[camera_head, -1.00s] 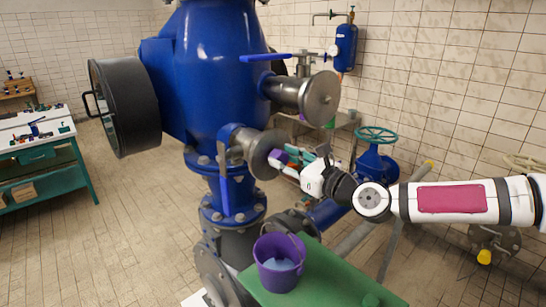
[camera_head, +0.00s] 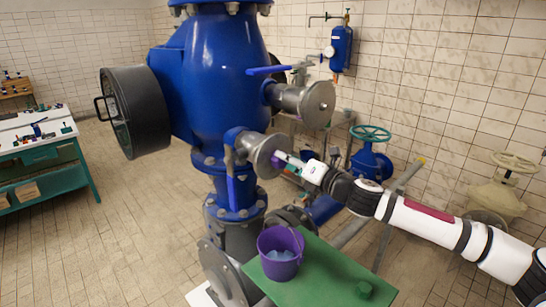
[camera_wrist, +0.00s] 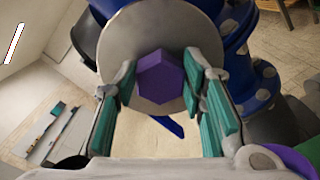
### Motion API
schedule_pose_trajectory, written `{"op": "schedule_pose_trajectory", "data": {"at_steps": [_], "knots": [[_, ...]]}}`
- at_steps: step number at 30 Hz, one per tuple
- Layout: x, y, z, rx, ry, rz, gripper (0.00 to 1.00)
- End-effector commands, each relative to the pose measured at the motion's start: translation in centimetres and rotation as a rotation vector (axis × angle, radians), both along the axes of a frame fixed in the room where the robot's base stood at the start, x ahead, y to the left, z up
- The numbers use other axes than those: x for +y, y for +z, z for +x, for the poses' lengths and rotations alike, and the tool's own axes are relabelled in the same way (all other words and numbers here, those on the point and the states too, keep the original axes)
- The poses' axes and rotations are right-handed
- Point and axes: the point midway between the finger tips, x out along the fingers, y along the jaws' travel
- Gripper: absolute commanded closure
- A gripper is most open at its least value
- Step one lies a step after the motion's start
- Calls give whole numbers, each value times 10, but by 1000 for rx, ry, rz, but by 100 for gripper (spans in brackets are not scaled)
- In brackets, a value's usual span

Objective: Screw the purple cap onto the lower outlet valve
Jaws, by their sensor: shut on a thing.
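The purple cap (camera_wrist: 160,77) is hexagonal and sits between my gripper's teal-padded fingers in the wrist view. Behind it is the round grey flange of the lower outlet valve (camera_head: 268,150), on the side of the big blue vessel. My gripper (camera_head: 283,162) is shut on the cap and points at the flange face. In the head view the cap shows as a small purple patch (camera_head: 275,165) close against the flange, partly hidden by the fingers. I cannot tell whether it is threaded on. The lower valve's blue lever (camera_head: 231,190) hangs down.
The upper outlet (camera_head: 312,103) is just above my gripper, with a blue lever (camera_head: 268,70). A purple bucket (camera_head: 281,262) stands on a green table (camera_head: 325,268) below. A teal handwheel valve (camera_head: 370,150) is behind my arm. A workbench (camera_head: 40,165) stands at far left.

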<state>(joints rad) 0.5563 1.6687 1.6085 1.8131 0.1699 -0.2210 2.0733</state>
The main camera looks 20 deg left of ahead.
Motion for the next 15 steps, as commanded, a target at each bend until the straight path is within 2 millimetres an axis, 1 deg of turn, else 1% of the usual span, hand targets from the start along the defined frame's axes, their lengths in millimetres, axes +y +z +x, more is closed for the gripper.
{"op": "schedule_pose_trajectory", "data": {"at_steps": [2, 8, 13, 14, 15], "knots": [[0, -1, -2, 56, -2, 31, 99], [0, -4, 2, 294, 0, 172, 99], [0, -7, 3, 536, 1, 315, 99], [0, -7, 3, 560, 1, 329, 61], [0, -7, 3, 548, 1, 320, 52]]}}
